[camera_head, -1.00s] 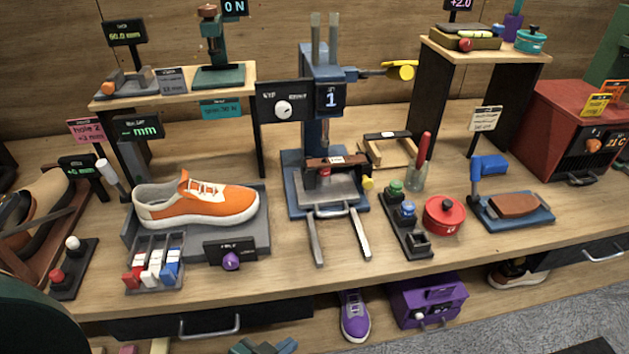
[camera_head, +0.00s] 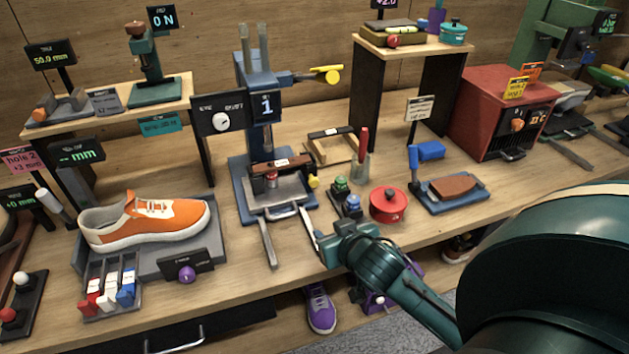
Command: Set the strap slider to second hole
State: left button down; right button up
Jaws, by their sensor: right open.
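A pink card (camera_head: 20,160) at the left edge reads "hole 2 +3 mm". Below it is a small black display (camera_head: 20,198) that seems to read "+0 mm". A brown piece (camera_head: 12,255) below the display is cut off by the left picture edge. I cannot make out the strap slider or its holes for certain. My right gripper (camera_head: 328,246) is open and empty at the front of the bench, in front of the blue press and far right of the pink card. My left gripper is not in view.
An orange sneaker (camera_head: 150,220) sits on a grey stand, with a block of coloured levers (camera_head: 110,288) in front. The blue press (camera_head: 262,140) stands mid-bench. A red pot (camera_head: 388,204) is close behind my right gripper. A red oven (camera_head: 500,115) stands right.

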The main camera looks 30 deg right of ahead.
jog(key=t, duration=0.2)
send_near(315, 182)
jog(key=shift+m+h, duration=0.3)
jog(key=shift+m, duration=0.1)
jog(key=x, duration=0.9)
jog(key=shift+w+a+f, duration=0.1)
jog(key=shift+w+a, duration=0.05)
jog(key=shift+a, duration=0.05)
jog(key=shift+c, duration=0.6)
grip_shut()
